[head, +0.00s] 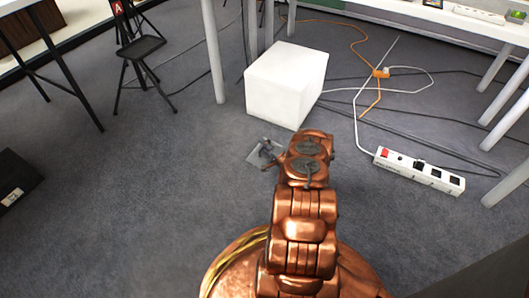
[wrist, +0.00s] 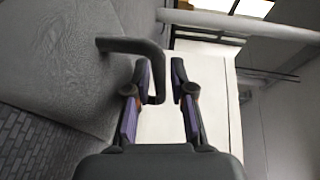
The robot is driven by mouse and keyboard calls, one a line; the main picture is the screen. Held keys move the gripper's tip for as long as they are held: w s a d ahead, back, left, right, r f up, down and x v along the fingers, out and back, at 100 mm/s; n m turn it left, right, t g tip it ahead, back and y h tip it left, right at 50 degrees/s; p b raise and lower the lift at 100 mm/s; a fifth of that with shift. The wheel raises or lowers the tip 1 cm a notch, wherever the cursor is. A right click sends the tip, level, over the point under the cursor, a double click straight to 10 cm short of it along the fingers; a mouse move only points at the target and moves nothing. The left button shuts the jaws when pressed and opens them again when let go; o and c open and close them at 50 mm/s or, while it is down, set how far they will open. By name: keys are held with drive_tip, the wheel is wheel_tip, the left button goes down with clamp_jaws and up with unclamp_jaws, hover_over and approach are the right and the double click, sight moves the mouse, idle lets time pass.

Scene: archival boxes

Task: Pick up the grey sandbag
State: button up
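The grey sandbag (wrist: 60,65) fills the left of the wrist view as a flat grey woven surface, cut off by the frame edge. Its dark curved handle (wrist: 130,46) sticks out to the right and bends down between my fingers. My gripper (wrist: 163,78) has its two fingers apart, with the handle's end in the gap, nearer the left finger. I cannot tell whether a finger touches the handle. My arm hides part of that area.
A white box (head: 287,84) stands on the floor just beyond my arm's end. A white power strip (head: 418,171) and several cables lie to the right. White table legs (head: 214,58) stand around the box.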

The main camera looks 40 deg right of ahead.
clamp_jaws()
drive_tip(key=shift+r, duration=0.1)
idle(0.5)
